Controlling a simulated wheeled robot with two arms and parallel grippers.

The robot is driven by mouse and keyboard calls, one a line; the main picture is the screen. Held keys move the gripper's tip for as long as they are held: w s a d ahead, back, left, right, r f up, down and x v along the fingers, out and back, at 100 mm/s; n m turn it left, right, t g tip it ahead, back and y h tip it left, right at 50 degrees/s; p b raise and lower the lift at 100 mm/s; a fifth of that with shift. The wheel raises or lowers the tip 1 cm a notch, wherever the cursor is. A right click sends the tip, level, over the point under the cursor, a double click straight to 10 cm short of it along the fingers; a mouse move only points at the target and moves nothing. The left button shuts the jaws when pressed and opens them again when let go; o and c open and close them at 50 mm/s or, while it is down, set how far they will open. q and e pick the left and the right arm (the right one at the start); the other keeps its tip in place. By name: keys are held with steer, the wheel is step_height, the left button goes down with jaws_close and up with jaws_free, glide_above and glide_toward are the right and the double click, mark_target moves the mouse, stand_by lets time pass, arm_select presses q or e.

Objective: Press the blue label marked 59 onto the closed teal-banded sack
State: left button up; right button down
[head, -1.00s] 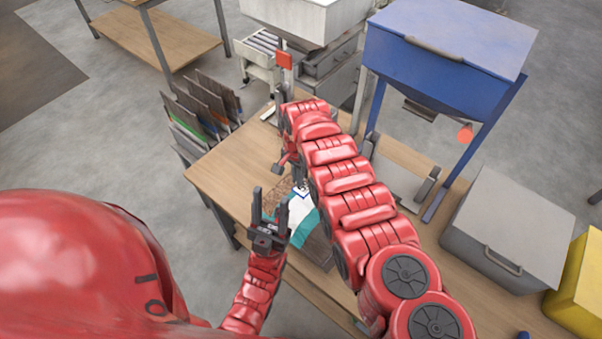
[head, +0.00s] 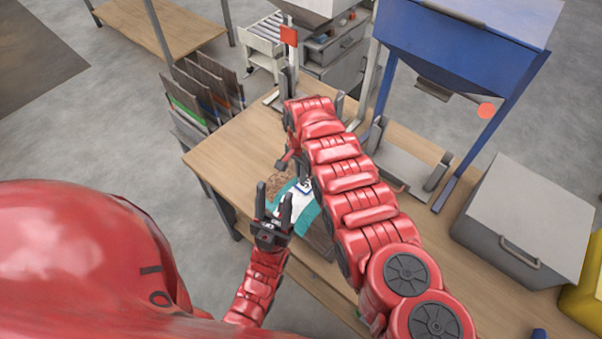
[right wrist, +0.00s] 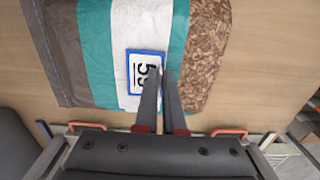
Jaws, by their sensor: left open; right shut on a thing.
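The sack (right wrist: 98,50) lies flat on the wooden table, with teal bands, a white middle stripe, a grey-brown end and a brown pellet-patterned end. In the head view the sack (head: 318,243) is partly hidden by my right arm. The blue-edged label marked 59 (right wrist: 134,88) is over the white stripe in the right wrist view. My right gripper (right wrist: 164,70) is shut on the label's edge; I cannot tell whether the label touches the sack. In the head view the label (head: 304,186) shows beside my right arm. My left gripper (head: 273,194) is open and empty, near the sack's left side.
A rack of upright folded sacks (head: 205,95) stands beyond the table's left edge. A blue hopper (head: 455,50) stands behind the table. A grey lidded box (head: 520,225) is at right. The table's left part (head: 225,160) is clear.

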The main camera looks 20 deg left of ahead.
steer(key=shift+f, duration=0.4)
stand_by(0.6)
steer(key=c, duration=0.9)
jaws_free()
steer(key=shift+c, duration=0.2)
steer(key=shift+r, duration=0.55)
step_height(320, 180, up, 3)
steer(key=shift+f+p, duration=0.2)
steer(key=shift+p, duration=0.8)
step_height(320, 180, up, 14)
steer(key=p, duration=0.1)
